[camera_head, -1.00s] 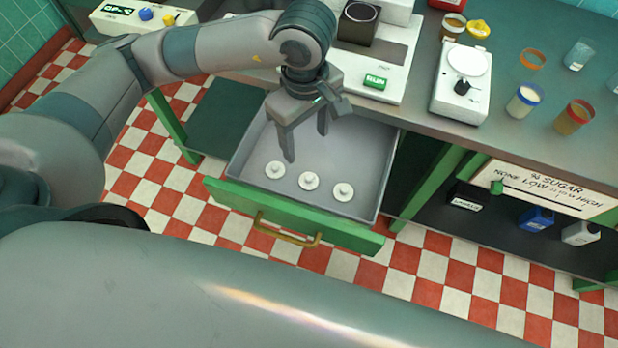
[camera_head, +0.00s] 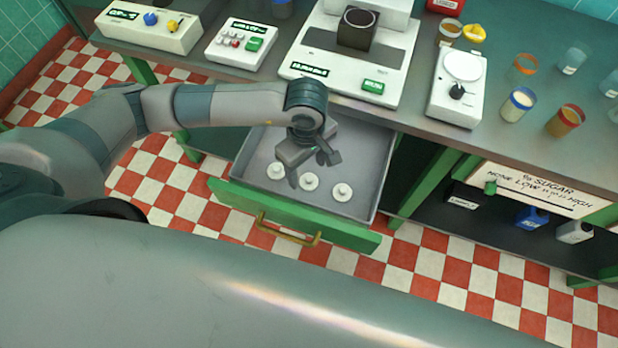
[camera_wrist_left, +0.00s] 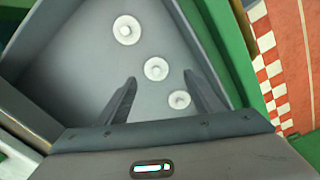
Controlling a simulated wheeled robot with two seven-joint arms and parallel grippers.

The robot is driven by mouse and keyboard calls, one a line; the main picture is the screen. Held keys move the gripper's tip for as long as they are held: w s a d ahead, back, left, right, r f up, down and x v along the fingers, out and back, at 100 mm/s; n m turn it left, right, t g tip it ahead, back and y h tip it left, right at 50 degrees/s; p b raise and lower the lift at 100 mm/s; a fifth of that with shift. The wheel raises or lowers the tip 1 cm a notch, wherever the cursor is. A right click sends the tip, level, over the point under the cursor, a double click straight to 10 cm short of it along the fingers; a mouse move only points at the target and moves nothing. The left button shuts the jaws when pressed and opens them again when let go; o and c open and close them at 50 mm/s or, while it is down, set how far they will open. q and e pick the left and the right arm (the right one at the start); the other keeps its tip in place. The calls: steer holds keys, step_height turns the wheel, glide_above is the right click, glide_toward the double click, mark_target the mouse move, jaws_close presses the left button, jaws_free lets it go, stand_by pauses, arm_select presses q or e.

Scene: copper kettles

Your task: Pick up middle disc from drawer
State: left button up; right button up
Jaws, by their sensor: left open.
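Three white round discs with small raised knobs lie in a row on the floor of the open grey drawer (camera_head: 366,205). The middle disc (camera_head: 309,181) lies between the left disc (camera_head: 275,171) and the right disc (camera_head: 342,191). My left gripper (camera_head: 308,172) is inside the drawer outline, above the discs, open and empty. My right gripper is not in view.
The drawer's green front (camera_head: 290,215) has a brass handle (camera_head: 288,231). The counter above holds a white machine (camera_head: 345,70), a scale (camera_head: 459,85) and several jars. A shelf with bottles is at the right. Drawer walls surround the gripper.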

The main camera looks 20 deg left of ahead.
mark_target(309, 178)
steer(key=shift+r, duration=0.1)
arm_select(q)
steer(key=shift+f, duration=0.25)
steer(key=shift+w+f+p, duration=0.1)
steer(key=shift+f+p, duration=0.2)
steer(key=shift+p, duration=0.2)
steer(key=f, duration=0.1)
steer(key=f+p, duration=0.1)
steer(key=f, duration=0.1)
steer(key=shift+w+d, duration=0.1)
steer(key=shift+w, duration=0.1)
steer(key=shift+f, duration=0.55)
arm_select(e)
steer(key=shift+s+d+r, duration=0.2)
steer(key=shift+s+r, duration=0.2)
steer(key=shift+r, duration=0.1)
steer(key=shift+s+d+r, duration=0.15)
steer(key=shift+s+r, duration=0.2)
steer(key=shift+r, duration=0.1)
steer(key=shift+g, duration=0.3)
arm_select(q)
steer(key=c, duration=1.1)
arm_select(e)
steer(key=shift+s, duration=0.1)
